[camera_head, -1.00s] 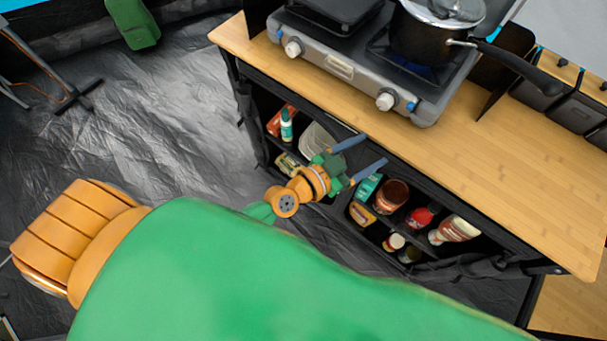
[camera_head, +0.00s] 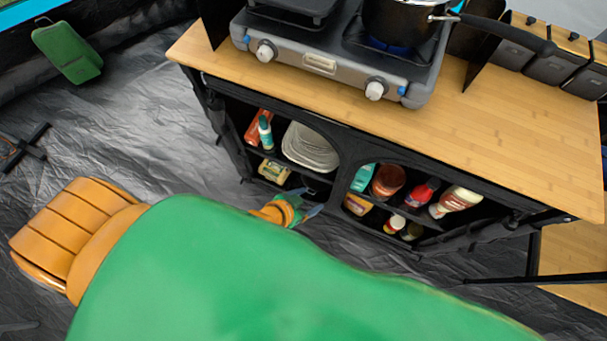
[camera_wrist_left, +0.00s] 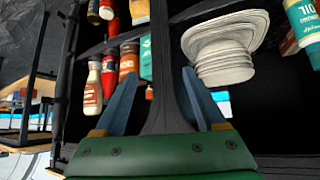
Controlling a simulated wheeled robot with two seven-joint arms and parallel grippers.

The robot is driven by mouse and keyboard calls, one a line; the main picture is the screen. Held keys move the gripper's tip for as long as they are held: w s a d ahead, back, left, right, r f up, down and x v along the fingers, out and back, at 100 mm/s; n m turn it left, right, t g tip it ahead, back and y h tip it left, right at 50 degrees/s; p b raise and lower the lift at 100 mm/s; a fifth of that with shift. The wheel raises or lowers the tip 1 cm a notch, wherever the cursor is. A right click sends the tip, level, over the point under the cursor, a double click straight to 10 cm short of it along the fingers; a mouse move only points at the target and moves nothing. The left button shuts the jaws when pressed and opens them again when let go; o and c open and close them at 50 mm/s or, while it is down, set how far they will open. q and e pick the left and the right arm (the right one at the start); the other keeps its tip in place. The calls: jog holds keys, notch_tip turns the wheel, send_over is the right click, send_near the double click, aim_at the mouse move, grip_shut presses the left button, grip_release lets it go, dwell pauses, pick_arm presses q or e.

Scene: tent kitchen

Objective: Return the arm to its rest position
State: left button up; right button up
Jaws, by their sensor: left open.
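My left gripper (camera_head: 301,203) shows small in the head view, just past the edge of my green arm, in front of the lower shelves of the cabinet (camera_head: 340,150). Most of that arm hides behind its own green link. In the left wrist view the left gripper (camera_wrist_left: 160,98) has its two blue fingers spread apart. Nothing is held between them; a dark cabinet post shows behind the gap. My right gripper is not in view.
Bottles and jars (camera_head: 388,182) and a stack of pale plates (camera_head: 309,147) sit on the shelves. A stove (camera_head: 330,60) with a black pot (camera_head: 402,18) stands on the wooden counter (camera_head: 480,120). Grey floor (camera_head: 140,130) is open on the left.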

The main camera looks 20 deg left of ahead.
pick_arm(q)
jog(key=shift+s+a+f, duration=0.3)
jog(key=shift+s+f, duration=0.1)
jog(key=shift+f, duration=0.2)
jog(key=s+a+f+n+g+y, duration=0.1)
jog(key=s+a+f+g+y, duration=0.1)
jog(key=s, duration=0.8)
jog(key=s+a+f+n+g+y, duration=0.1)
jog(key=s+a+f+g, duration=0.4)
jog(key=s, duration=0.6)
notch_tip(320, 180, down, 4)
jog(key=shift+s+a+r+y, duration=0.2)
jog(key=shift+a+y, duration=0.2)
jog(key=shift+a, duration=0.8)
